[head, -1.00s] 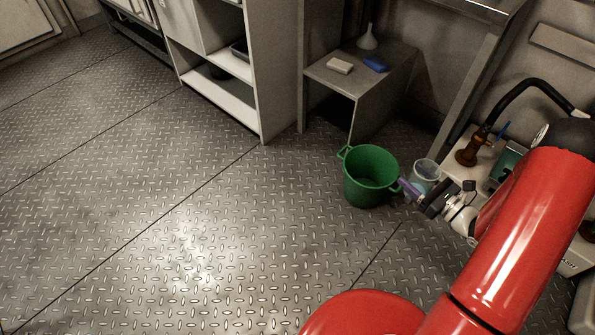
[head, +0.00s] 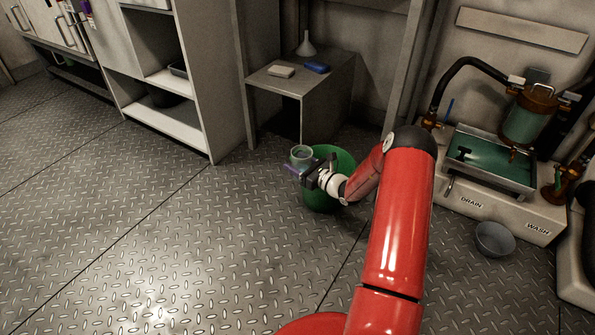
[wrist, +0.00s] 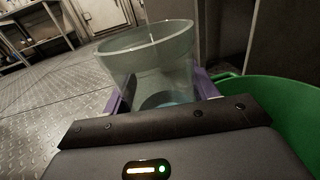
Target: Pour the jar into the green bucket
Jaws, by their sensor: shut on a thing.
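A clear jar (head: 301,156) is held in my gripper (head: 297,171), whose purple fingers are shut on it. In the wrist view the jar (wrist: 150,62) stands between the fingers, roughly upright, its mouth open at the top. A little bluish content shows low inside it. The green bucket (head: 343,163) stands on the floor, partly hidden behind my gripper and wrist. In the head view the jar is at the bucket's left side, near its rim. In the wrist view the bucket (wrist: 268,92) is at the right, beside the jar. The inside of the bucket is mostly hidden.
A low grey table (head: 330,83) behind the bucket carries a funnel (head: 306,46), a white block (head: 281,71) and a blue one (head: 317,68). A sink unit (head: 500,205) stands at the right, with a grey bowl (head: 494,239) before it. The floor at the left is clear.

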